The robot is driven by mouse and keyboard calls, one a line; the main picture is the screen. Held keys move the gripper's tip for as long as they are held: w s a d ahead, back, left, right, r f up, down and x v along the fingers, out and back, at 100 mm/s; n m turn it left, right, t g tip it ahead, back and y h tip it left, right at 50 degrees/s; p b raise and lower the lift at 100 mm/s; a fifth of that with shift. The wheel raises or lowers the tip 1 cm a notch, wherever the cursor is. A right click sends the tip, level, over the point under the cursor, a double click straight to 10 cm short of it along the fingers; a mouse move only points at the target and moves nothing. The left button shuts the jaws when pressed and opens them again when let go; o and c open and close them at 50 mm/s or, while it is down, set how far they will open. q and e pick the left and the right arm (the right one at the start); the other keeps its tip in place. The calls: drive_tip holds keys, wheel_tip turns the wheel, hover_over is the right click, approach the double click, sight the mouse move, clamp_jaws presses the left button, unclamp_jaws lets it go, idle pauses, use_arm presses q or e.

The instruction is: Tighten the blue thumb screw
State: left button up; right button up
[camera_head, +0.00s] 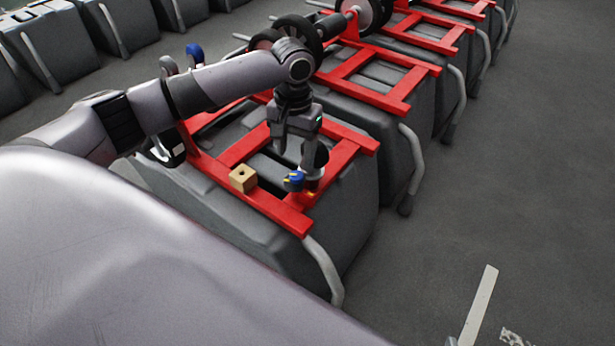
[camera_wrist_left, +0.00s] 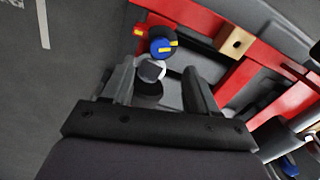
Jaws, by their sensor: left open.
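The blue thumb screw (camera_head: 294,181) sits at the near end of the red frame on the nearest grey scrubber tank. It has a yellow stripe, and it shows again in the left wrist view (camera_wrist_left: 161,48). My left gripper (camera_head: 298,165) points down right beside the screw, its fingers partly overlapping it in the head view. In the wrist view the left gripper (camera_wrist_left: 158,86) is open, with the blue knob just beyond its fingertips. A pale round piece on a dark cylinder (camera_wrist_left: 150,70) shows between the fingers. My right gripper is out of view.
A small tan block with a hole (camera_head: 243,179) rests on the red frame (camera_head: 340,160) left of the screw. It also shows in the wrist view (camera_wrist_left: 236,43). More tanks with red frames stand behind.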

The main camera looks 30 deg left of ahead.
sight(296, 175)
use_arm(q)
wheel_tip(296, 175, down, 5)
drive_tip(key=shift+a+f+b, duration=0.1)
drive_tip(key=shift+f+b, duration=0.1)
drive_tip(key=shift+b, duration=0.75)
drive_tip(key=shift+f, duration=0.7)
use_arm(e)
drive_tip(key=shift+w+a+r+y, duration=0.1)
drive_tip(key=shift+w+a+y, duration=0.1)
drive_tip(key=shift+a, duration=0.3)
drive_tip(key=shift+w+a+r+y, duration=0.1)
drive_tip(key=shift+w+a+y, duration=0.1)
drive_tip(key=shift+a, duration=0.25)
use_arm(q)
drive_tip(key=c, duration=1.1)
